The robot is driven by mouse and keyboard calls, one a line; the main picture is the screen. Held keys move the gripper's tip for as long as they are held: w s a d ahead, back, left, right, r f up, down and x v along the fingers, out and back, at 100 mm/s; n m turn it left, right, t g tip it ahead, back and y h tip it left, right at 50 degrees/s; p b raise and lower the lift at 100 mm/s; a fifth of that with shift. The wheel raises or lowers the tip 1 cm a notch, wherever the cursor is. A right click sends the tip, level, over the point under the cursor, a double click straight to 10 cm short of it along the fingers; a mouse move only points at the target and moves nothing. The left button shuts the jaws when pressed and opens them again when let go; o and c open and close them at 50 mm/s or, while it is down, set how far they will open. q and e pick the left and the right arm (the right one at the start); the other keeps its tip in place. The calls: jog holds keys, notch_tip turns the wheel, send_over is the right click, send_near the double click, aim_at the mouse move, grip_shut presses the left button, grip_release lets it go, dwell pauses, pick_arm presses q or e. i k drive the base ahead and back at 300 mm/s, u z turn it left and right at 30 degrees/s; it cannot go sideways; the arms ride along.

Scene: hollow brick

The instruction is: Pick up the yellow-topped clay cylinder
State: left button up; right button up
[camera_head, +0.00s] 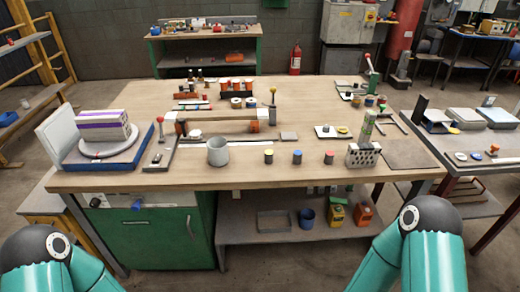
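The yellow-topped clay cylinder (268,156) stands upright near the front of the wooden workbench (235,178). It has a dark body and a yellow top. A blue-topped cylinder (297,157) and a red-topped cylinder (329,157) stand to its right in a row, apart from one another. A larger grey cup (217,151) stands to its left. My two teal arms show at the bottom left and bottom right corners, well short of the bench. Neither gripper shows in this view.
A perforated grey hollow brick (363,155) stands right of the cylinders. At the left, a striped block (103,127) rests on a round plate over a blue-edged base (75,161). A long bar assembly (220,127) lies behind. The bench front around the cylinders is clear.

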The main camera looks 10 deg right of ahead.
aim_at(269, 154)
jog(key=u, duration=0.2)
jog(key=i, duration=0.95)
jog(key=u, duration=0.2)
